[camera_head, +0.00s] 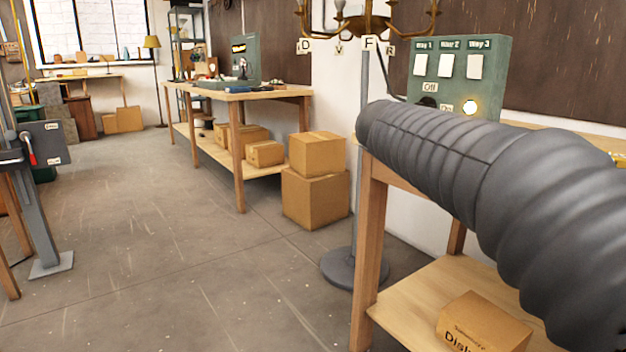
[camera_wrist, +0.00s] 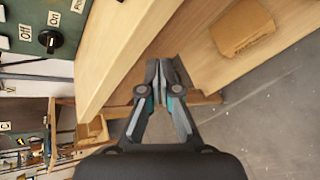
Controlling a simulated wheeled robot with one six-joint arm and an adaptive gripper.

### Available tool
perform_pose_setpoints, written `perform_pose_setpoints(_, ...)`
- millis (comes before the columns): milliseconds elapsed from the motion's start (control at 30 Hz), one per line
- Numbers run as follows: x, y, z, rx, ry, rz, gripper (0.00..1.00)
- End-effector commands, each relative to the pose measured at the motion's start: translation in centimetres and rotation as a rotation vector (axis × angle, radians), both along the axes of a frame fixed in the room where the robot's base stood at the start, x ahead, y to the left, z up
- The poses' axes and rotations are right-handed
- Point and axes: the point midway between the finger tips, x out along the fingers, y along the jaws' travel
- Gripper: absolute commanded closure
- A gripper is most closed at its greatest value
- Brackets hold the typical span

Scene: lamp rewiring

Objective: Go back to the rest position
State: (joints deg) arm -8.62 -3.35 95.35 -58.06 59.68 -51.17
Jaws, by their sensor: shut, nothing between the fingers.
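My gripper (camera_wrist: 166,75) shows in the wrist view, shut and empty, with its fingers together in front of the wooden workbench (camera_wrist: 130,50). The wrist view is turned on its side. In the head view my dark ribbed arm reaches across the right side, in front of the near workbench (camera_head: 369,250), and my gripper is not seen there. A green switch panel (camera_head: 458,90) stands on that bench, with three white switches and a lit round lamp. Part of a green panel with a black knob (camera_wrist: 51,38) shows at the upper left of the wrist view.
A brass chandelier (camera_head: 365,22) hangs from a grey stand with a round base (camera_head: 355,267) beside the near bench. Cardboard boxes (camera_head: 316,200) are stacked by the far workbench (camera_head: 240,96). A box (camera_head: 485,325) lies on the near bench's lower shelf. Open floor (camera_head: 150,250) lies to the left.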

Motion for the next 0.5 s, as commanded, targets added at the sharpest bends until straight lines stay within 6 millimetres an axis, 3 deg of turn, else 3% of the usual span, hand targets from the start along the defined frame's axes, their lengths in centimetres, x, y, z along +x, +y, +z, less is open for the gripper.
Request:
perform_pose_setpoints(200, -8.1, 2.9, -9.9, 0.602, -0.127, -0.292, 1.0)
perform_pose_setpoints(300, -13.0, 4.6, -13.7, 0.861, -0.172, -0.479, 1.0)
perform_pose_setpoints(500, -21.8, 7.8, -19.1, 1.234, -0.223, -0.814, 1.0)
